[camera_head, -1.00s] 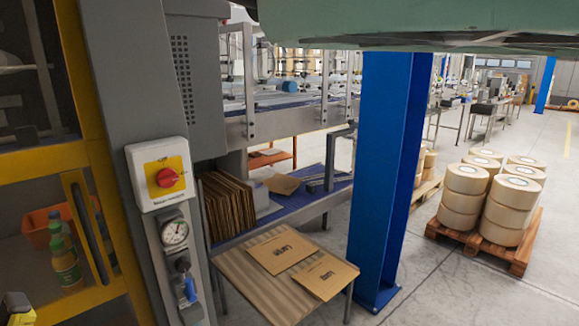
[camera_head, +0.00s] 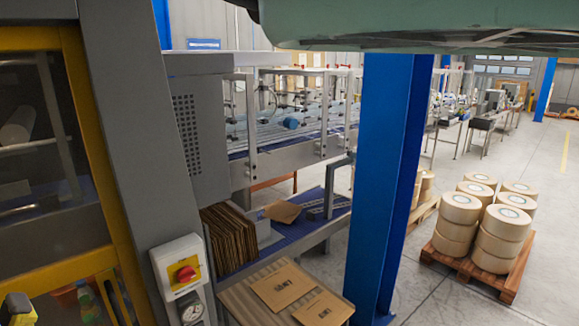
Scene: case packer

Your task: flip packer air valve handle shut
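The grey packer post (camera_head: 150,170) stands at the left and carries a white switch box (camera_head: 179,266) with a red rotary knob (camera_head: 186,273) on a yellow plate. Below it, the round pressure gauge (camera_head: 192,311) is cut by the bottom edge of the picture. The air valve and its blue handle, below the gauge, are out of view now. My gripper cannot be made out in this view.
The packer's yellow-framed door (camera_head: 95,150) is at left. A small table (camera_head: 235,296) with flat cartons stands right of the switch box. A blue column (camera_head: 385,180) rises beside it. Pallets (camera_head: 510,285) of rolls stand on open floor at right.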

